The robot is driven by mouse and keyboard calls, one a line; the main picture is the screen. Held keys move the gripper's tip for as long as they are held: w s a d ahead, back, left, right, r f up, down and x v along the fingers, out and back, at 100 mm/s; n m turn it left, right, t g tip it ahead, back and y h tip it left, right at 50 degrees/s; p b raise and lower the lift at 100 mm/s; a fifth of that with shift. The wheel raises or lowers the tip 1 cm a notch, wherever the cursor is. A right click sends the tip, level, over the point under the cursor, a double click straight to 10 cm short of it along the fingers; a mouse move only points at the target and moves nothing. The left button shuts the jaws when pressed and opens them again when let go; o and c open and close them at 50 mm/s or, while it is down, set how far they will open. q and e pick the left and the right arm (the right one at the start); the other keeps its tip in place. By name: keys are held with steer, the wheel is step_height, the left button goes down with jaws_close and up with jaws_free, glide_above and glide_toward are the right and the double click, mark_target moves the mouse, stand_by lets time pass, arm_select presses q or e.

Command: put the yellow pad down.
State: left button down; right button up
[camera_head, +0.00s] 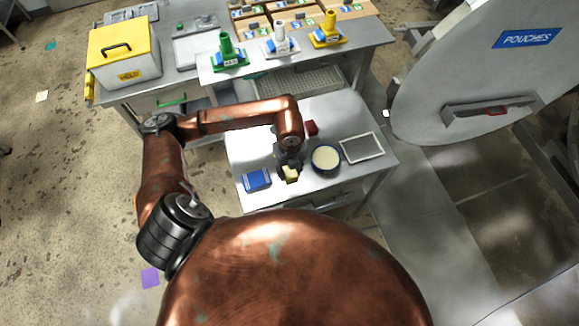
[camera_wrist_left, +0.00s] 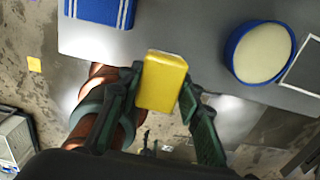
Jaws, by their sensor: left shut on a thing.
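The yellow pad (camera_head: 291,173) is a small pale-yellow block near the front of the low grey table (camera_head: 340,122). My left gripper (camera_head: 288,164) is shut on it from above. In the left wrist view the yellow pad (camera_wrist_left: 162,82) sits between the two dark green fingers of my left gripper (camera_wrist_left: 163,90), near the table's edge. I cannot tell whether the pad touches the table top. My right gripper is not in view.
A blue striped block (camera_head: 257,180) lies left of the pad. A round blue dish with a cream filling (camera_head: 325,158) and a framed tray (camera_head: 362,148) lie to its right. A red object (camera_head: 311,128) is behind. A large round door (camera_head: 480,80) stands at right.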

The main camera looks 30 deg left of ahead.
arm_select(q)
steer(key=w+a+f, duration=0.1)
steer(key=w+f, duration=0.1)
steer(key=f, duration=0.1)
steer(key=w+a+f, duration=0.1)
steer(key=w, duration=0.1)
steer(key=shift+a+f, duration=0.35)
steer(key=shift+f, duration=0.05)
steer(key=shift+w+a+f, duration=0.2)
steer(key=shift+w+f, duration=0.1)
steer(key=shift+f, duration=0.2)
steer(key=f, duration=0.1)
steer(key=f+p, duration=0.1)
steer(key=f, duration=0.1)
steer(key=shift+w+a+f, duration=0.2)
steer(key=shift+w+a, duration=0.05)
steer(key=shift+w, duration=0.05)
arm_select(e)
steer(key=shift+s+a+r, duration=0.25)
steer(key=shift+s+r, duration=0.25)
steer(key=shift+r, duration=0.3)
arm_select(q)
steer(key=shift+f, duration=0.2)
steer(key=c, duration=1.4)
jaws_free()
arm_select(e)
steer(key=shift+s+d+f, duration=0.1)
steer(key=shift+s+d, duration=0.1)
